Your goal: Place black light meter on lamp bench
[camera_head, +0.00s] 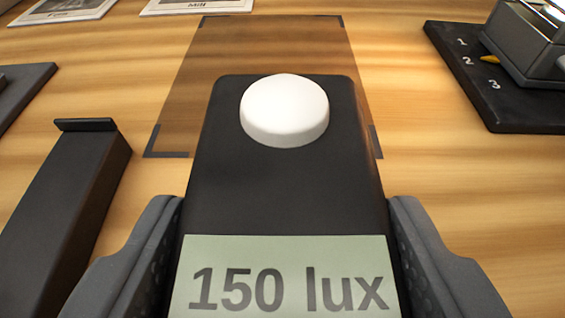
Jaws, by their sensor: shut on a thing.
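The black light meter (285,195) fills the middle of the head view. It has a white dome (285,110) at its far end and a pale display reading "150 lux". My gripper (290,255) is shut on the meter, with one grey finger on each side of it. The wooden bench top (420,180) lies beyond and around it. A brown tinted rectangle with dark corner marks (262,50) shows on the wood ahead, and the meter's far end overlaps it in the picture. I cannot tell whether the meter touches the wood.
A long black block with a raised end (70,185) stands at left. A dark slab (20,90) lies at the far left. A black board numbered 1, 2, 3 (500,105) bears a grey device (530,45) at right. Printed cards (195,5) lie at the back.

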